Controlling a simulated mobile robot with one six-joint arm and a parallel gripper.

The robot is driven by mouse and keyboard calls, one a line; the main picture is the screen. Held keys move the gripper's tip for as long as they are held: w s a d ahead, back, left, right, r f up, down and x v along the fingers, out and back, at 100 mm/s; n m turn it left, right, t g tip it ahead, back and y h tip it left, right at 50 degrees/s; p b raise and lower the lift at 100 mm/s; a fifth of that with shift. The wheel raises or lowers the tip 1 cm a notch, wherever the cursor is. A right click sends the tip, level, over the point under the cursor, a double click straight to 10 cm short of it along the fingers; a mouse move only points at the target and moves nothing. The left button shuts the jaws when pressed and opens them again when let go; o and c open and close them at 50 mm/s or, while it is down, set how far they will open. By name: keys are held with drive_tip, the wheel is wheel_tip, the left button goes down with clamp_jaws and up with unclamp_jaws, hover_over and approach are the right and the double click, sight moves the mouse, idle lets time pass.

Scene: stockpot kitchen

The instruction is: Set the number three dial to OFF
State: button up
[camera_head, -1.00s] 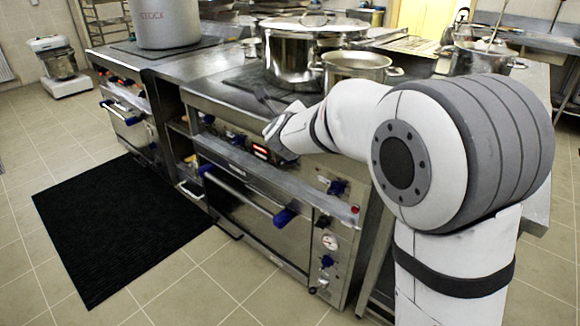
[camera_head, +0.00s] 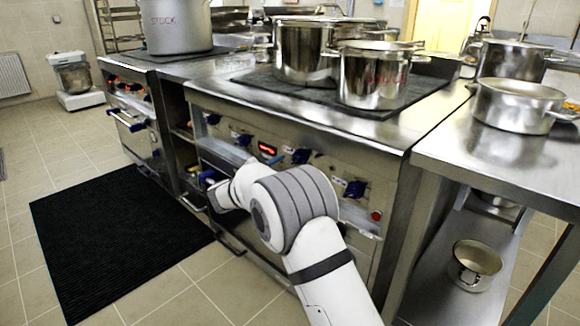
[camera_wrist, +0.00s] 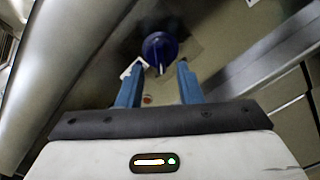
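Several blue dials sit along the front panel of the near range. In the head view they run from the far left dial (camera_head: 213,118), past a second dial (camera_head: 243,140) and a third dial (camera_head: 301,156), to one at the right (camera_head: 355,189). I cannot read their numbers or settings. In the wrist view a blue dial (camera_wrist: 160,48) with a pale pointer mark lies just beyond my gripper (camera_wrist: 157,70). The two blue fingers are apart, with nothing between them. I cannot tell which dial this is. In the head view my fingertips are hard to make out.
A red display (camera_head: 267,148) sits between the dials. A red lamp (camera_head: 376,215) is at the panel's right. Pots, including a steel pot (camera_head: 374,75), stand on the range. A steel side table (camera_head: 490,150) is at the right. A black mat (camera_head: 120,235) covers floor in front.

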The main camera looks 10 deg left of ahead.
sight(297, 159)
drive_tip(key=shift+x, duration=1.5)
drive_tip(key=shift+c, duration=0.5)
